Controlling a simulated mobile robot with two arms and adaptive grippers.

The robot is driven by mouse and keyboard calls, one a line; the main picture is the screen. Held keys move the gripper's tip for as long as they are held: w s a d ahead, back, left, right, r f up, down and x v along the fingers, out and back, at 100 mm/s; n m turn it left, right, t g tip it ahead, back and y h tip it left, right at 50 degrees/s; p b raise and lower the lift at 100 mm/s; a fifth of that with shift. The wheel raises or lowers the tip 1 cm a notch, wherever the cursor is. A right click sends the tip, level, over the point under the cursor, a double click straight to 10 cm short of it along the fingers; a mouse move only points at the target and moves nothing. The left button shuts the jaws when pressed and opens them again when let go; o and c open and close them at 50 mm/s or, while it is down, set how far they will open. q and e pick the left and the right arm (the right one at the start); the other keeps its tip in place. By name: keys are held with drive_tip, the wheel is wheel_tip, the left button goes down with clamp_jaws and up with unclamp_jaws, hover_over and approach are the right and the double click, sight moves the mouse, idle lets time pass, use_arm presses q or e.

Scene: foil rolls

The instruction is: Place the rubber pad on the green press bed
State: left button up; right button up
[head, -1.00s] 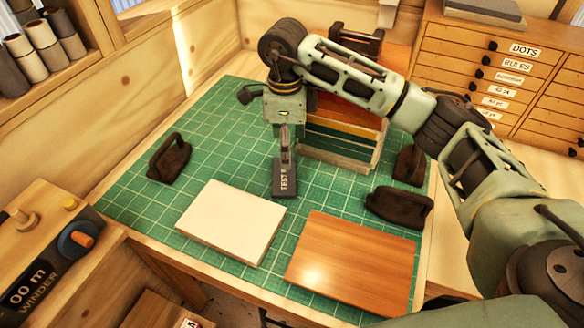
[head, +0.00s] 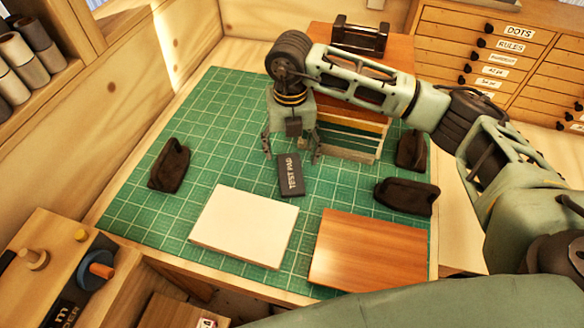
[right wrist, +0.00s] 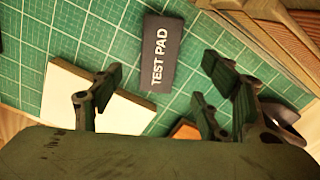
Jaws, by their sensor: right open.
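The rubber pad (head: 290,176) is a dark slab marked TEST PAD. It lies flat on the green gridded press bed (head: 222,110), just behind the white board, with nothing gripping it. In the right wrist view the pad (right wrist: 159,53) lies beyond the fingertips, its lettering facing up. My right gripper (head: 292,148) is open and empty, with its fingers spread, above and just behind the pad. In the right wrist view the gripper's fingers (right wrist: 162,92) stand apart with clear space between them. My left gripper is not in view.
A white board (head: 243,226) and a brown wooden board (head: 368,252) lie along the bed's front. Dark handled blocks stand at left (head: 169,165) and right (head: 407,196), (head: 411,150). A wooden rack (head: 350,140) stands behind the gripper. The bed's left side has free room.

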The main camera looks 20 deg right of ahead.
sight(290, 173)
drive_tip(key=shift+s+f+p, duration=0.25)
drive_tip(key=shift+f+p, duration=0.35)
drive_tip(key=shift+f, duration=0.6)
drive_tip(key=shift+f+p, duration=0.35)
drive_tip(key=shift+p, duration=0.05)
wheel_tip(290, 173, down, 3)
drive_tip(key=shift+a+f+p, duration=0.15)
drive_tip(key=shift+f+p, duration=0.05)
drive_tip(key=shift+p, duration=0.75)
drive_tip(key=shift+f, duration=0.5)
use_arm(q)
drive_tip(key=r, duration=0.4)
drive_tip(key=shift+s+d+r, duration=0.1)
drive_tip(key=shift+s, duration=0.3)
use_arm(e)
drive_tip(key=c, duration=1.4)
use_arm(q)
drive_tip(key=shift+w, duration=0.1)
